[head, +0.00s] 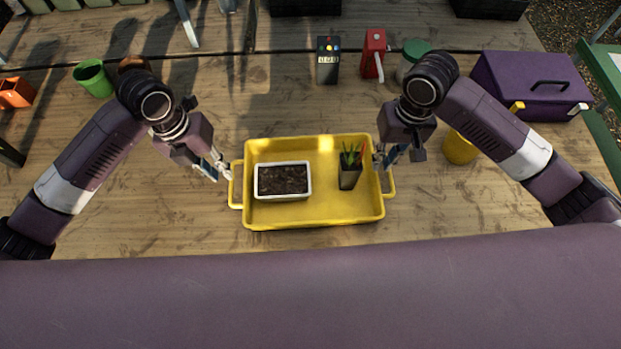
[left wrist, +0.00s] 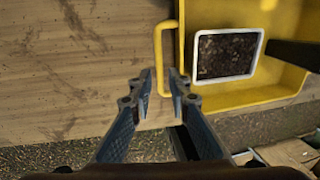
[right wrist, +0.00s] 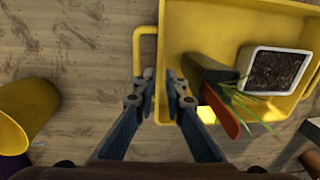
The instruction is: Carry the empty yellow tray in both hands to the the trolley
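The yellow tray (head: 325,212) stands on the wooden table and is not empty. It holds a white-rimmed box of soil (head: 283,196) on the left and a dark pot with a spiky green plant (head: 349,178) on the right. My left gripper (head: 224,172) is open at the left handle; in the left wrist view the handle bar (left wrist: 159,45) shows between the fingertips (left wrist: 160,78). My right gripper (head: 384,160) is open at the right handle; in the right wrist view the handle (right wrist: 138,50) is partly hidden behind one finger.
A yellow pot (head: 460,148) and a purple toolbox (head: 520,85) stand to the right. A dark device (head: 328,68), a red object (head: 374,52) and a green-lidded jar (head: 412,55) stand behind. A green frame (head: 603,75) is at the right edge; I cannot tell whether it is the trolley.

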